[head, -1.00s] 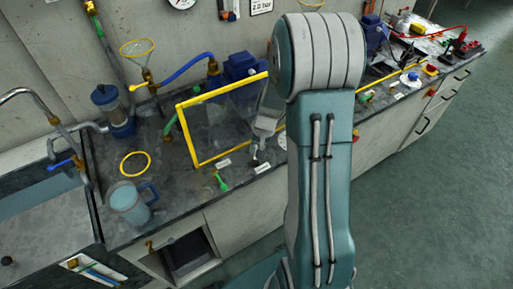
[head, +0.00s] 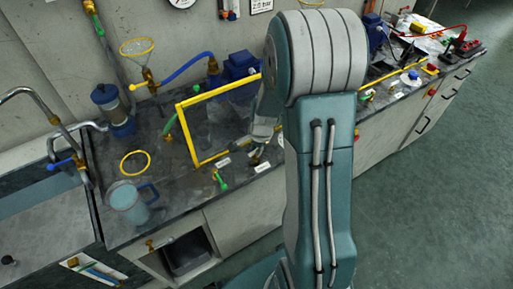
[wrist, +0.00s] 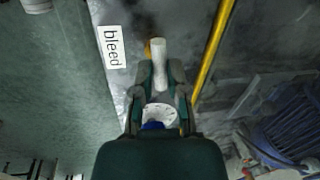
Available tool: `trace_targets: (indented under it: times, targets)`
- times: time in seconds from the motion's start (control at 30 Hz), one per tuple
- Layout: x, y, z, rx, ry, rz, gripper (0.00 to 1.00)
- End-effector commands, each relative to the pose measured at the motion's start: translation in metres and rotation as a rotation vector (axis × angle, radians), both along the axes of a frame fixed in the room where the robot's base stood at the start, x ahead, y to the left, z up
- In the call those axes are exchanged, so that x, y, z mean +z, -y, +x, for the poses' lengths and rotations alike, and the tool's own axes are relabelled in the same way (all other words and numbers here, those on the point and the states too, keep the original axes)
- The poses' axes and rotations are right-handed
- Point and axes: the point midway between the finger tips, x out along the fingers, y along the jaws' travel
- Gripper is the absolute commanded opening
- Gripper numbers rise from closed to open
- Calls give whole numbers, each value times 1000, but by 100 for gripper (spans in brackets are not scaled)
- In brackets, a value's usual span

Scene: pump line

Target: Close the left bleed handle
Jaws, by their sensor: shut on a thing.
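In the wrist view, a pale rod-like bleed handle (wrist: 159,55) with a brass piece at its far end lies between the two fingers of my gripper (wrist: 160,84). The gripper is shut on it. A white label reading "bleed" (wrist: 112,48) is on the bench just left of the handle. In the head view, my gripper (head: 256,148) is low over the bench front, near a small white label (head: 262,167). My arm and fingers cover most of the handle there, so its exact angle is hard to tell.
A yellow-edged clear panel (head: 181,118) stands just left of and behind my gripper. A green-handled valve (head: 220,180) is left along the bench edge. A jug (head: 129,204) and a yellow ring (head: 135,163) are farther left. Open floor lies in front of the bench.

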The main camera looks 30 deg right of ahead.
Motion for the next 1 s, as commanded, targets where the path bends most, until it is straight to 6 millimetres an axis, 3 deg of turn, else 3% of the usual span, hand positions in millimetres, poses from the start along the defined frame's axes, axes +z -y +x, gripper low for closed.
trace_targets:
  times: [0.3,0.83,0.87,0.9,0.93,1.0]
  targets:
    - [-2,-2,-2,-115,-5,3,0]
    - [-2,-2,-1,-138,-6,3,0]
    - [-2,-2,-1,-138,-6,3,27]
    - [-2,-2,-1,-138,-6,3,45]
    - [-1,-2,-1,-138,-4,2,53]
    - [-1,-1,-1,-137,-4,2,53]
